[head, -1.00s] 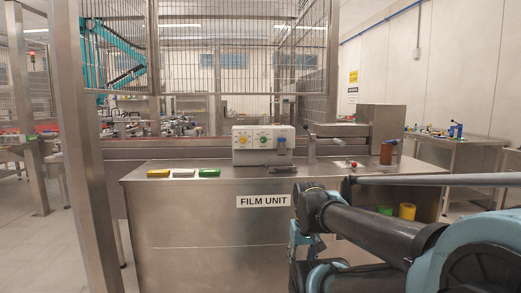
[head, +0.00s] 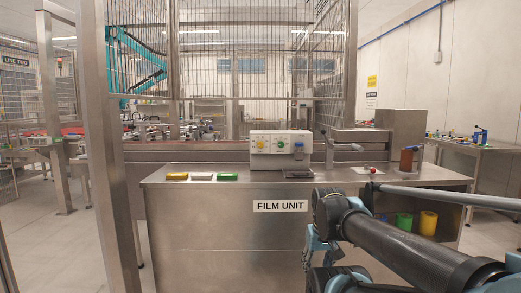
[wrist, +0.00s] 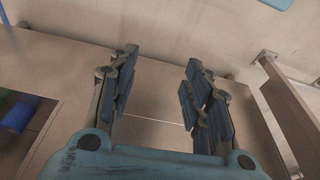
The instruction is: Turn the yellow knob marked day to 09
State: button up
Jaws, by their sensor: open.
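The yellow knob (head: 260,144) is the leftmost of three knobs on the face of a white box (head: 281,161) standing on the film unit's steel top. A green knob (head: 279,143) and a blue knob (head: 298,146) sit to its right. The markings and number scale are too small to read. My gripper is open and empty in the wrist view (wrist: 157,82), its two blue-padded fingers apart above a pale surface. In the head view it is low in front of the cabinet, largely hidden by my arm, well apart from the knob.
The steel cabinet (head: 225,230) bears a FILM UNIT sign. Yellow, white and green blocks (head: 227,177) lie on its left. A dark flat item (head: 298,173) lies before the box. A steel post (head: 120,150) rises left.

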jog(key=w+a+r+n+t+y, duration=0.1)
jog(key=w+a+r+t, duration=0.15)
jog(key=w, duration=0.35)
jog(key=w+a+r+n+t+y, duration=0.1)
jog(key=w+a+t, duration=0.15)
jog(key=w, duration=0.35)
jog(key=t, duration=1.5)
send_near(261, 146)
jog(key=shift+h, duration=0.3)
jog(key=x, duration=0.8)
jog(key=shift+w+a+r, duration=0.15)
jog(key=shift+w+a, duration=0.1)
jog(key=c, duration=1.1)
